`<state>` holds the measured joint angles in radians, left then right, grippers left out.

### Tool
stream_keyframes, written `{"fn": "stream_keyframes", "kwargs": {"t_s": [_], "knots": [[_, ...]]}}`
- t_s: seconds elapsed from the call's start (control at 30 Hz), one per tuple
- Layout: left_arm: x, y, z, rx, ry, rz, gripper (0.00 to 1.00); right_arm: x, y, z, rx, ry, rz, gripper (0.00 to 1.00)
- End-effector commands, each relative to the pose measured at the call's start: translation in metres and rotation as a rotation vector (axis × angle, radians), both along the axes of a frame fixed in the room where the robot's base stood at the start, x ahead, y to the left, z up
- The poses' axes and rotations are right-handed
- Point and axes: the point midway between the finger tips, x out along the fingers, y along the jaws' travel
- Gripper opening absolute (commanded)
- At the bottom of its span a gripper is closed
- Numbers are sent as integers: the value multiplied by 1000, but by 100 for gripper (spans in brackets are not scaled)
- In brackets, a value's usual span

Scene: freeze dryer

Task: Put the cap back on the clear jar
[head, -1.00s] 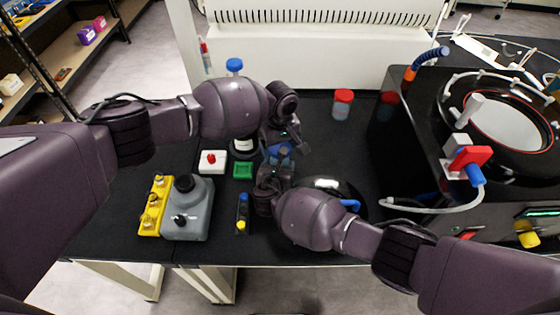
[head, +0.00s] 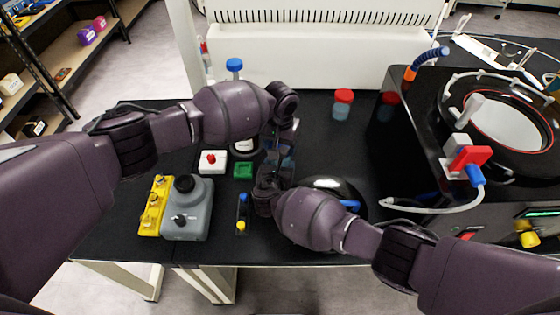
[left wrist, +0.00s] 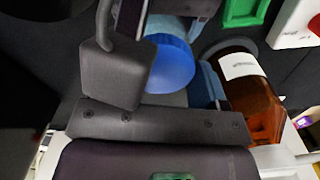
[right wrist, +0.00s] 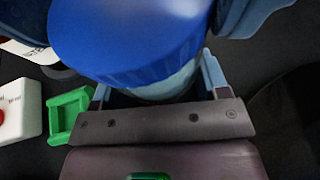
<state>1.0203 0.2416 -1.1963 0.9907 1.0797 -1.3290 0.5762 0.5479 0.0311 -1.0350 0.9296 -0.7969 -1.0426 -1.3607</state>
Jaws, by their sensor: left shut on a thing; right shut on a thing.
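The blue cap (right wrist: 130,38) fills the upper middle of the right wrist view. Just below it shows the pale body of the clear jar (right wrist: 172,84), between the pads of my right gripper (head: 270,180), which is shut on the jar. The cap sits at or just over the jar's mouth; I cannot tell whether it is seated. The cap also shows in the left wrist view (left wrist: 172,66). My left gripper (head: 282,138) is shut on the cap, above the right gripper. In the head view, the grippers mostly hide cap and jar.
A brown bottle (left wrist: 250,95) stands close behind the grippers. A red-button box (head: 211,162), a green square (head: 243,170) and a grey device (head: 188,212) lie left. A red-capped jar (head: 342,105) stands behind right. The freeze dryer (head: 410,140) is at the right.

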Motion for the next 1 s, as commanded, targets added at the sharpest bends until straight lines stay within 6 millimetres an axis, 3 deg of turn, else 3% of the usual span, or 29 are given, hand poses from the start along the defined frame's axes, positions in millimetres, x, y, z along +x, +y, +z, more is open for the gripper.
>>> {"fn": "stream_keyframes", "kwargs": {"t_s": [0.2, 0.5, 0.53, 0.67, 1.0], "knots": [[0, 0, 0, 1, -1, -124, 39, 0, 0, 0, 0, 0, 0, 2], [0, 0, 0, 1, -1, -129, 39, 0, 0, 0, 0, 0, 0, 2], [0, 0, 0, 1, -1, -129, 72, 0, 0, 0, 0, 0, 0, 2], [0, 0, 0, 1, -1, -128, 91, 0, 0, 0, 0, 0, -1, 2], [0, 0, 5, 0, -1, -128, 92, 0, 0, 0, 0, 0, -1, 2]]}}
